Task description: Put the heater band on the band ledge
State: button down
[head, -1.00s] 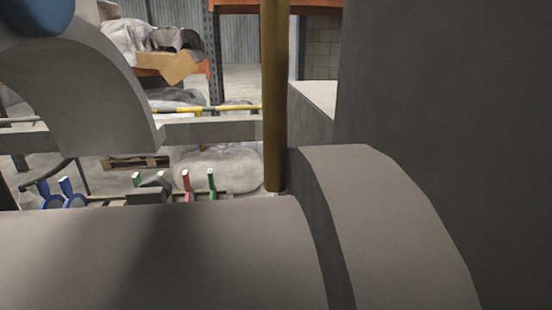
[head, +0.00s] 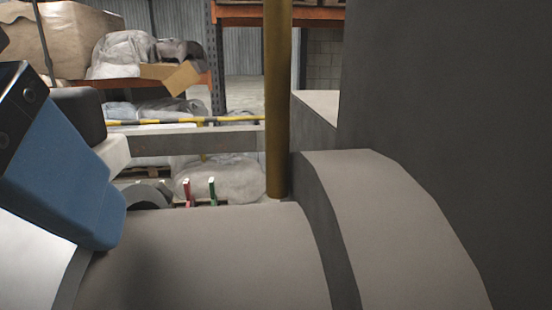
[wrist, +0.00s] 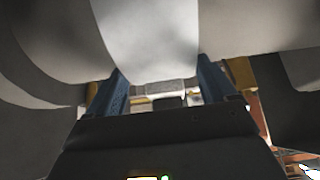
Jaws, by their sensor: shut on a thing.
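My gripper shows at the left of the head view as a blue finger (head: 65,165) tilted down to the right; its other finger is hidden there. In the wrist view both blue fingers of my gripper (wrist: 162,85) stand either side of a pale curved piece, which I take for the heater band (wrist: 150,35). A pale curved surface, likely the same band (head: 30,262), shows at the lower left of the head view against the big grey cylinder (head: 210,255). I cannot tell whether it touches the cylinder. I cannot make out the band ledge with certainty.
A grey collar (head: 395,220) and a tall dark wall (head: 445,120) close off the right. A yellowish upright post (head: 278,100) stands behind the cylinder. A grey beam (head: 195,143) crosses behind. Red and green uprights (head: 212,190) stand beyond. Shelves with wrapped goods are farther back.

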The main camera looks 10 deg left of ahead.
jog(key=shift+f, duration=0.1)
grip_release()
jog(key=shift+r, duration=0.25)
jog(key=v, duration=0.7)
jog(key=shift+s+r+p, duration=0.1)
jog(key=shift+p, duration=0.25)
jog(key=shift+c, duration=0.2)
